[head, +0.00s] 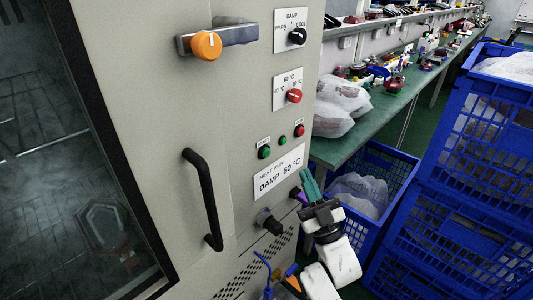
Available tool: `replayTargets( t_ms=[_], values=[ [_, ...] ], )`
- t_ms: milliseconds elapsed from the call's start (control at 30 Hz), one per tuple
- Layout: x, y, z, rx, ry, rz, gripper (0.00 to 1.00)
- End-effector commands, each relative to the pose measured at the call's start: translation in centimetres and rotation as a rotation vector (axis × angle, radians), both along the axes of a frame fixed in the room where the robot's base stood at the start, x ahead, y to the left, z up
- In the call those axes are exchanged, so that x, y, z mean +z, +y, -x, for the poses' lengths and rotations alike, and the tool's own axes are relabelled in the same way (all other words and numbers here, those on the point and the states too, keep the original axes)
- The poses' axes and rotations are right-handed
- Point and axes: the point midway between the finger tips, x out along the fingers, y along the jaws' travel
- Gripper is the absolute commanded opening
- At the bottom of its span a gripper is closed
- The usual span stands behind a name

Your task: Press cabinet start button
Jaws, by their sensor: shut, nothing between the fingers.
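The grey cabinet (240,110) fills the left half of the head view. On its front panel are a green button (264,152) at the left, a smaller button or lamp (283,140) in the middle and a red button (299,130) at the right. The tags over them are too small to read. My gripper (307,184), with teal fingers, is shut and empty. It is to the right of and below the green button, apart from it in the picture, by the card's lower right corner.
A mode dial (298,36) and a red temperature knob (294,96) sit above the buttons; a black knob (268,222) sits below. A black door handle (203,200) stands out at the left. Blue crates (480,150) and a green bench (385,125) crowd the right side.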

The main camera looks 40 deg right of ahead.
Motion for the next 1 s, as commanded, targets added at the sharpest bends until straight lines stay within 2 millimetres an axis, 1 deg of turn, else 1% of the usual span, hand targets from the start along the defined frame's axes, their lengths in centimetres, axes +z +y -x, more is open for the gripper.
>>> replayTargets(
  t_ms=[233, 367, 733, 800, 1000],
  values=[
    [0.0, 0.0, -0.2, -0.001, 0.0, -0.001, 0.0],
    [0.0, -0.1, -1.0, -0.001, -0.001, -0.001, 0.0],
    [0.0, 0.1, -5.8, -0.002, -0.002, -0.001, 0.0],
    [-0.2, 0.2, -6.6, -0.001, -0.001, -0.001, 0.0],
    [-0.1, 0.2, -8.3, -0.001, -0.001, -0.001, 0.0]
  ],
)
